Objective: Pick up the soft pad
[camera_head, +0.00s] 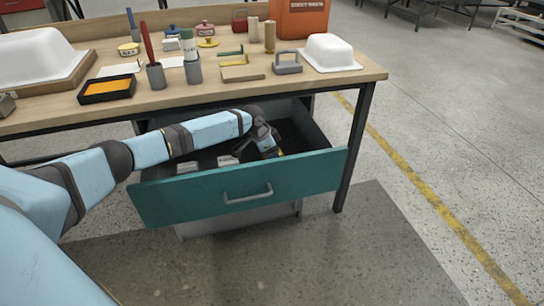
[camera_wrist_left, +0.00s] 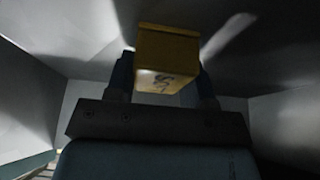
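My left gripper (camera_head: 268,146) reaches down into the open teal-fronted drawer (camera_head: 240,190) under the bench. In the left wrist view, a yellow block with a dark mark (camera_wrist_left: 165,62) sits between the two fingers of the left gripper (camera_wrist_left: 165,84), with a finger against each side. It looks like the soft pad, but I cannot tell how soft it is. In the head view only a small yellow bit of it (camera_head: 280,153) shows by the fingers. I cannot tell whether it touches the drawer floor. My right gripper is in neither view.
Grey drawer walls (camera_wrist_left: 285,125) surround the gripper. Small pale items (camera_head: 187,167) lie in the drawer to the left. The bench top (camera_head: 230,92) above holds white shells (camera_head: 330,52), an orange tray (camera_head: 107,87), cups and tools.

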